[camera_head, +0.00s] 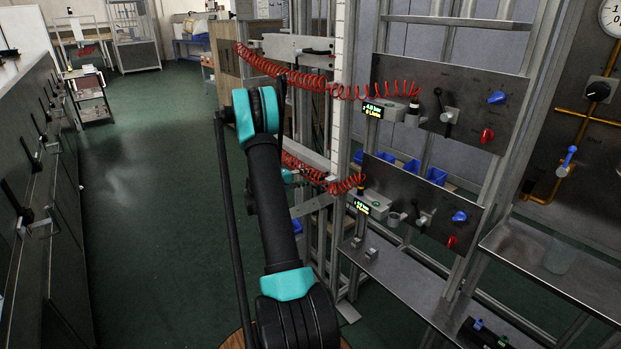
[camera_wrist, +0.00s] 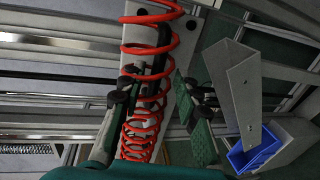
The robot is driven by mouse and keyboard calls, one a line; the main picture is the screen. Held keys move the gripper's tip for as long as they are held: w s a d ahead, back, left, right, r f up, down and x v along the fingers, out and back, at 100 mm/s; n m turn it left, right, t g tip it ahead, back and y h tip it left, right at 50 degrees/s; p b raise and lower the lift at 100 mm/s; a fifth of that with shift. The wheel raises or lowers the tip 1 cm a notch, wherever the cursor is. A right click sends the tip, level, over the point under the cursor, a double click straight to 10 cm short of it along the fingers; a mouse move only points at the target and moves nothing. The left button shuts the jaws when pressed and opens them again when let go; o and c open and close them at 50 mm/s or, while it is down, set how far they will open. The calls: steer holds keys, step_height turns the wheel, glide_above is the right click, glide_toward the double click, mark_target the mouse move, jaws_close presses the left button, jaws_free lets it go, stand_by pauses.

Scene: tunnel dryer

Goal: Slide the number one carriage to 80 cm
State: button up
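Two pale carriage plates sit on the upright rails in the head view: the upper carriage (camera_head: 298,48) with a black lever, and the lower carriage (camera_head: 312,159). I cannot read which is number one. A white vertical scale (camera_head: 343,75) stands beside them; its numbers are too small to read. My gripper (camera_wrist: 155,80) is at the lower carriage's height, mostly hidden behind my arm in the head view. In the wrist view its fingers stand apart, with a red coil hose (camera_wrist: 142,125) and a pale plate (camera_wrist: 183,85) showing between and beyond them. Contact is unclear.
Red coil hoses run from the carriages to the upper panel (camera_head: 465,95) and lower panel (camera_head: 415,190), which carry valves and lit displays. A metal shelf (camera_head: 395,275) juts out below. Blue bins (camera_head: 436,176) hang behind. Green floor (camera_head: 150,190) is clear at left.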

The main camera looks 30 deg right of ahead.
steer(key=v, duration=1)
steer(key=shift+s, duration=0.1)
steer(key=s+a+t+y, duration=0.1)
steer(key=s+a+y, duration=0.6)
steer(key=s+a, duration=0.9)
steer(key=s+a+m+t+y, duration=0.1)
steer(key=s+a+y, duration=0.7)
steer(key=s+a, duration=0.8)
steer(key=shift+a+t+y, duration=0.25)
steer(key=shift+t+y, duration=0.05)
steer(key=shift+t, duration=0.3)
steer(key=shift+d, duration=0.15)
